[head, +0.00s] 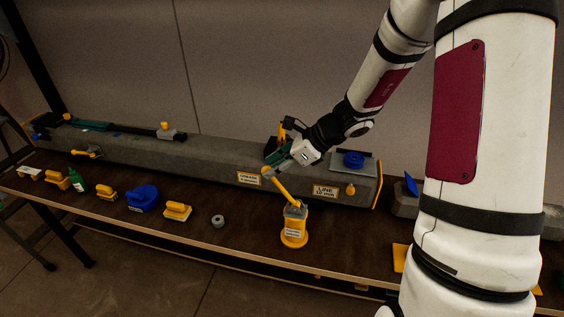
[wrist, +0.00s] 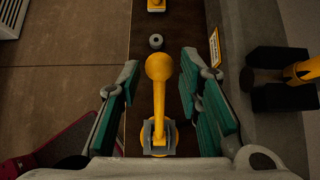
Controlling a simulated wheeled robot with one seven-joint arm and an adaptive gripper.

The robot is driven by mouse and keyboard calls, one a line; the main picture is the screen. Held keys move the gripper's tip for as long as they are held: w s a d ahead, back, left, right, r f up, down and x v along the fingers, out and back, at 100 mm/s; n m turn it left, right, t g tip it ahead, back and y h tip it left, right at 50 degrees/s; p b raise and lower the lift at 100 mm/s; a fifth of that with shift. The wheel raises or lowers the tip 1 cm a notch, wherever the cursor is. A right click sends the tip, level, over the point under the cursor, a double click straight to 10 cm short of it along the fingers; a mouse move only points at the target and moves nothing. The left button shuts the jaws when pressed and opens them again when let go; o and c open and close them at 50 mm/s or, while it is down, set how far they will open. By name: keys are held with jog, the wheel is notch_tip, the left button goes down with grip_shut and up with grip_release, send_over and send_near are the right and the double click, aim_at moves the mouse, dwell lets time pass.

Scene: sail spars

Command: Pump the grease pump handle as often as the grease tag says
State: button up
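The grease pump (head: 293,229) stands upright on the bench, a yellow body with a grey top and a label. Its yellow handle (head: 281,185) slants up to the left and ends in a round knob. My gripper (head: 278,157) is just above the knob. In the wrist view the gripper (wrist: 160,68) is open, its green pads on either side of the handle (wrist: 159,72) with gaps on both sides. The grease tag (head: 249,178) is on the front of the grey beam, left of the pump; its count is too small to read surely.
A second tag (head: 325,191) reads LINE. A grey ring (head: 217,221), yellow-handled blocks (head: 177,211), a blue item (head: 143,198) and a green bottle (head: 78,180) lie along the bench to the left. The grey beam (head: 212,165) runs close behind the pump.

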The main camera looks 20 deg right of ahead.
jog(key=shift+b+x, duration=0.35)
jog(key=shift+x, duration=0.5)
jog(key=shift+d+r, duration=0.15)
jog(key=shift+r, duration=0.05)
jog(key=c, duration=0.7)
jog(key=shift+o, duration=0.2)
jog(key=shift+s+d+r+p, duration=0.75)
jog(key=shift+s+d+p, duration=0.15)
jog(key=shift+d+p, duration=0.15)
jog(key=shift+f, duration=0.1)
jog(key=shift+w+r+b+x, duration=0.15)
jog(key=shift+b+x, duration=0.6)
jog(key=shift+x, duration=0.6)
jog(key=shift+w+r+b+x, duration=0.15)
jog(key=shift+b+x, duration=0.6)
jog(key=shift+x, duration=0.65)
jog(key=shift+a, duration=0.25)
